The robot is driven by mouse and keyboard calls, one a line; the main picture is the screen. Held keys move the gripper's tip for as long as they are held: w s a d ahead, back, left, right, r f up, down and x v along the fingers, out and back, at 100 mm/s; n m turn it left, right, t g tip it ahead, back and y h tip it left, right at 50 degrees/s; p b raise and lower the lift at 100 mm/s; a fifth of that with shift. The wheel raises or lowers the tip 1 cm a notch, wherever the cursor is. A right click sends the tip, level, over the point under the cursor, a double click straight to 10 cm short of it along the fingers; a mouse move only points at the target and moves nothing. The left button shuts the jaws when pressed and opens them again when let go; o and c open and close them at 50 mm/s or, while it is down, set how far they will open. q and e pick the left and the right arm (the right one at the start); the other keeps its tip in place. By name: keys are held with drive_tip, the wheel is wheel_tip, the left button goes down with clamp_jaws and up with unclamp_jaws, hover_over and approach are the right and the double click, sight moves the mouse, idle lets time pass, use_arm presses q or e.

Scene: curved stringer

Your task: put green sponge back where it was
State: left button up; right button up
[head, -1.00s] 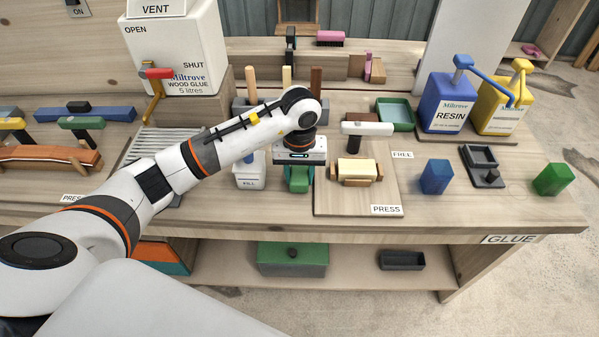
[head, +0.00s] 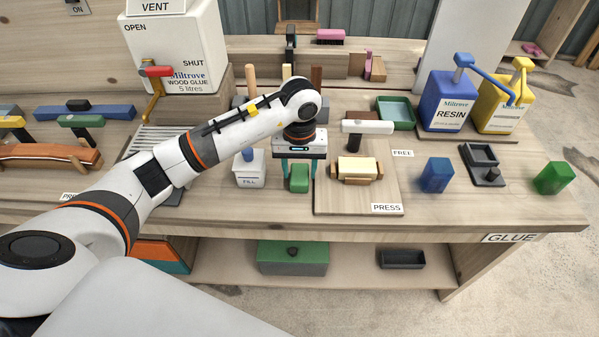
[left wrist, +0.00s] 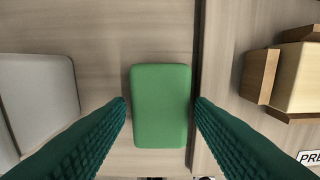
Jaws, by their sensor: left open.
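The green sponge (head: 299,179) lies on the bench between the white FILL container (head: 250,169) and the PRESS board (head: 355,199). In the left wrist view the green sponge (left wrist: 161,106) is a rounded upright rectangle near the middle. My left gripper (head: 299,172) points down over it, with a finger on each side. In the left wrist view its teal fingers (left wrist: 160,104) are apart, with small gaps between them and the sponge. The right gripper is not in view.
On the PRESS board a cream block sits in a wooden holder (head: 357,170), just right of my gripper. A green tray (head: 397,112), a blue block (head: 436,175) and a green block (head: 553,178) stand farther right. Bare bench lies in front of the sponge.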

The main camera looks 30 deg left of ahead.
sight(299, 173)
use_arm(q)
wheel_tip(299, 173, up, 10)
drive_tip(key=b, duration=0.1)
idle(0.6)
